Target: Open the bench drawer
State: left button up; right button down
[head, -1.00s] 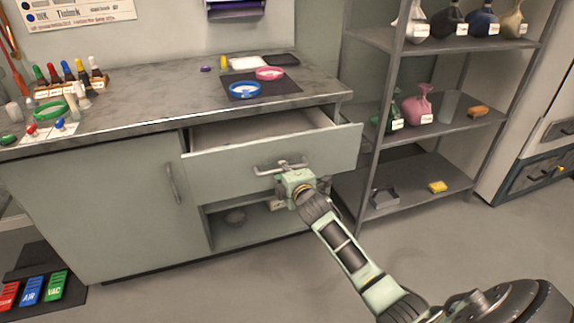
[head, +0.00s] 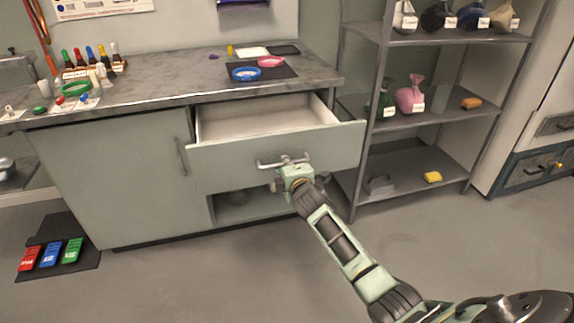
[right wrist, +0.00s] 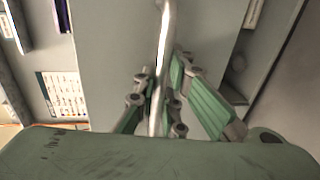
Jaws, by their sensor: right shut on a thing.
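The bench drawer (head: 225,163) is pulled well out from under the worktop in the head view, and its pale inside (head: 262,120) shows and looks empty. Its front carries a metal bar handle (head: 284,161). My right gripper (head: 290,168) is at the handle, shut on it. In the right wrist view the handle (right wrist: 163,60) runs between the fingers of my right gripper (right wrist: 158,95), with the drawer front behind it. My left gripper is in neither view.
The grey worktop (head: 180,82) bears bottles, rings and a dark mat. A cupboard door is left of the drawer. An open shelf rack (head: 440,122) stands close at the right. Red, blue and green pedals (head: 50,254) lie on the floor at left. The floor before the bench is clear.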

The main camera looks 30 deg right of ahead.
jog(key=c, duration=2.1)
grip_release()
jog(key=shift+s, duration=0.1)
jog(key=v, duration=1.2)
